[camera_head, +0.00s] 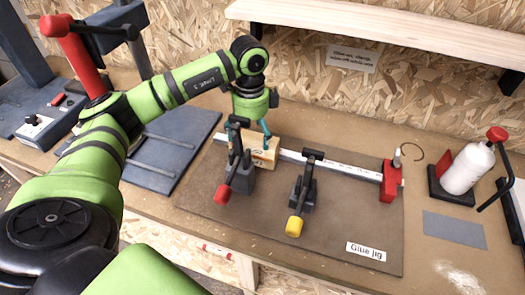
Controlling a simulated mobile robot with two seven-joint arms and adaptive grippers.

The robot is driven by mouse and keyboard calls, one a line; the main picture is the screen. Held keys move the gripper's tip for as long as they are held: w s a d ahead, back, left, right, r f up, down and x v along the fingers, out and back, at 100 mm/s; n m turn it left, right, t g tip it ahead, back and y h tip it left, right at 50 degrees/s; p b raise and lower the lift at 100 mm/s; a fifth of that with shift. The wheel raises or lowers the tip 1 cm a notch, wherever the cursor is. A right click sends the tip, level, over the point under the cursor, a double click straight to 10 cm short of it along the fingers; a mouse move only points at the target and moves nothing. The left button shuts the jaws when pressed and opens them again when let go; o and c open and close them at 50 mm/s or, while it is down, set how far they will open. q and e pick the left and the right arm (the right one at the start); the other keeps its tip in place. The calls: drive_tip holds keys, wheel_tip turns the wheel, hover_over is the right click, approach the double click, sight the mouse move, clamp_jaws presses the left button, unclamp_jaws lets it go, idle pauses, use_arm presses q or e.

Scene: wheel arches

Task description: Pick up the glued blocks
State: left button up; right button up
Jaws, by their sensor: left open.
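The glued blocks (268,158) show as a pale wooden piece with a small dark mark on its front. They stand at the left part of the glue jig (345,225), by the white rail, partly hidden by a clamp and my gripper. My left gripper (249,138) points down over the blocks with its teal fingers spread. One fingertip overlaps the top of the blocks in the picture; I cannot tell whether it touches. The other finger is partly behind the dark clamp. My right gripper is out of the picture.
A toggle clamp with a red handle (223,194) stands right before the blocks, and one with a yellow handle (294,226) to the right. A red end stop (390,181) closes the rail. A white bottle (467,169) stands farther right. A shelf (400,32) overhangs behind.

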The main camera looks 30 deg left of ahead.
sight(252, 150)
use_arm(q)
drive_tip(key=f, duration=0.1)
drive_tip(key=s+f+p, duration=0.1)
drive_tip(key=f+p, duration=0.1)
drive_tip(key=shift+s+d, duration=0.25)
drive_tip(key=shift+d, duration=0.05)
drive_tip(key=shift+w+f, duration=0.2)
drive_tip(key=shift+f, duration=0.4)
drive_tip(key=shift+w+f, duration=0.15)
drive_tip(key=shift+f, duration=0.6)
drive_tip(key=shift+r, duration=0.1)
drive_tip(key=c, duration=1.3)
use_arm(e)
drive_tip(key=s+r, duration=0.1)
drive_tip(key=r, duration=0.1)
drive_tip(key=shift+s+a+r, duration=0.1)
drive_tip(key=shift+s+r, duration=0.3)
